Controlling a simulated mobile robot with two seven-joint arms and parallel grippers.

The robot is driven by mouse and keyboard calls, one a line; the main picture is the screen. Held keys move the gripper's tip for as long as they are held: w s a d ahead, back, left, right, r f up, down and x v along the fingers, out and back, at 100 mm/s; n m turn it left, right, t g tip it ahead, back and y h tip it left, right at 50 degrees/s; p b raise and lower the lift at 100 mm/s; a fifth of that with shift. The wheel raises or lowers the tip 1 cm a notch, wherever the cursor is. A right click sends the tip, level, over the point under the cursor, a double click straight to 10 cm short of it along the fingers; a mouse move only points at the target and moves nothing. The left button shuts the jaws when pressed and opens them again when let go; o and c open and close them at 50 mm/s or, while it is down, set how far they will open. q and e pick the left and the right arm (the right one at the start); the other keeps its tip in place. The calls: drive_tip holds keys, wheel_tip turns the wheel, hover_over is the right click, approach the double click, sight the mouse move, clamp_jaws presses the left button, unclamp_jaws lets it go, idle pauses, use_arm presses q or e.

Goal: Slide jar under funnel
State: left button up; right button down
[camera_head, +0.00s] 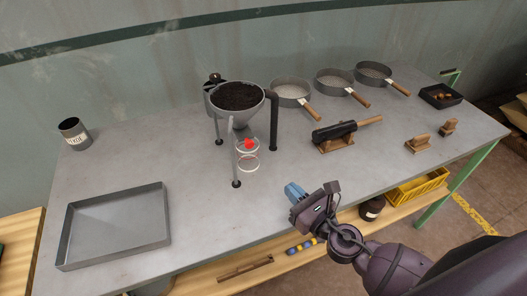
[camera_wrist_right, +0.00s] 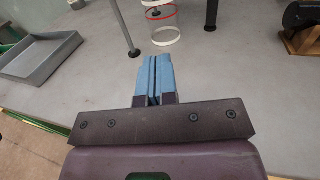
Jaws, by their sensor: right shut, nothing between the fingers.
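A clear jar (camera_head: 248,163) with pale rims stands at the funnel's front right leg area. A red patch shows at its top in the head view. The jar also shows in the right wrist view (camera_wrist_right: 165,28), with a red band and a white bottom ring. I cannot tell whether it is exactly below the outlet. My right gripper (camera_head: 292,191) has blue fingers, shut and empty, in front and right of the jar, apart from it. My left gripper is out of view.
An empty grey tray (camera_head: 75,237) lies front left. A labelled tin (camera_head: 74,136) stands back left. Several sieves (camera_head: 291,92) line the back right. A black cylinder on a wooden stand (camera_head: 334,134) and wooden brushes (camera_head: 417,145) are at right. The bench's front middle is clear.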

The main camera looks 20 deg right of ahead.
sight(254, 153)
drive_tip(key=shift+w+a+r, duration=0.15)
drive_tip(key=shift+w+a, duration=0.1)
drive_tip(key=shift+w, duration=0.35)
drive_tip(key=p+x, duration=0.1)
drive_tip(key=x, duration=1.1)
drive_tip(key=shift+w+a+f, duration=0.1)
drive_tip(key=shift+w+f, duration=0.1)
drive_tip(key=shift+w, duration=0.1)
drive_tip(key=shift+x, duration=2)
drive_tip(key=shift+s, duration=0.15)
